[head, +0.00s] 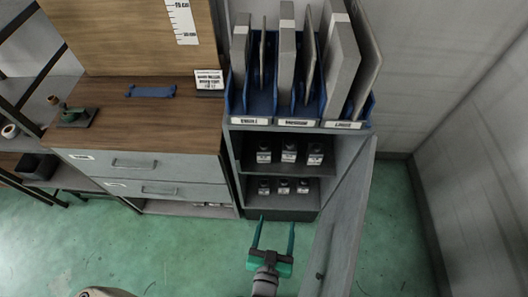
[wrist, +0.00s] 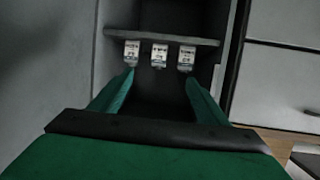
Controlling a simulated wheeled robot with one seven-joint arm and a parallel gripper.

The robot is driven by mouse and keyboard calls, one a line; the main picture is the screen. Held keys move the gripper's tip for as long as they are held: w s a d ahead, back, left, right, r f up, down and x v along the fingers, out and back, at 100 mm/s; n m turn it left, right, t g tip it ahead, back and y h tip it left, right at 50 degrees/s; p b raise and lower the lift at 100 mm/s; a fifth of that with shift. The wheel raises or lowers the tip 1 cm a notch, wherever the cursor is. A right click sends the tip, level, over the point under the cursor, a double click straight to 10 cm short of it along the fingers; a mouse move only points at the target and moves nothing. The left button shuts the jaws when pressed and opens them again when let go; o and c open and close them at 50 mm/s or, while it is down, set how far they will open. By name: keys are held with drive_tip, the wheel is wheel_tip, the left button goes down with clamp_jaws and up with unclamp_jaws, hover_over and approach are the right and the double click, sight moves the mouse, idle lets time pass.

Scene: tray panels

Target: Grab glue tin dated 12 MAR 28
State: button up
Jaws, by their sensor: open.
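Small tins with white labels stand on two levels in an open grey cabinet (head: 228,160). The upper row has a left tin (head: 264,152), a middle tin (head: 289,151) and a right tin (head: 315,154). The lower row has a left tin (head: 264,187), a middle tin (head: 284,187) and a right tin (head: 303,187). The dates are too small to read. My gripper (head: 275,222) is open and empty in front of the cabinet. The wrist view looks upside down; three tins, including a middle one (wrist: 159,55), appear beyond my open fingers (wrist: 159,78).
The cabinet door (head: 340,220) stands open at the right, close to my gripper. Blue holders (head: 262,104) with grey panels sit on top. A drawer unit (head: 140,165) with a wooden top adjoins at the left. Green floor is clear at lower left.

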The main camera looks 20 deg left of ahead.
drive_tip(key=w+a+f+n+y, duration=0.15)
drive_tip(key=w+a, duration=0.35)
drive_tip(key=w, duration=0.5)
drive_tip(key=g, duration=0.1)
approach(264, 154)
drive_tip(key=d+x, duration=0.1)
drive_tip(key=x, duration=0.2)
drive_tip(key=shift+n+y, duration=0.35)
drive_tip(key=shift+y, duration=0.1)
drive_tip(key=x, duration=0.4)
drive_tip(key=shift+a+f, duration=0.15)
drive_tip(key=shift+a, duration=0.05)
drive_tip(key=shift+f+x, duration=0.1)
drive_tip(key=shift+x, duration=1.55)
drive_tip(key=shift+f+x, duration=0.15)
drive_tip(key=shift+x, duration=1.5)
drive_tip(key=shift+s+a, duration=0.1)
drive_tip(key=shift+s, duration=0.05)
drive_tip(key=shift+c, duration=0.4)
drive_tip(key=c, duration=1.3)
drive_tip(key=shift+r, duration=0.1)
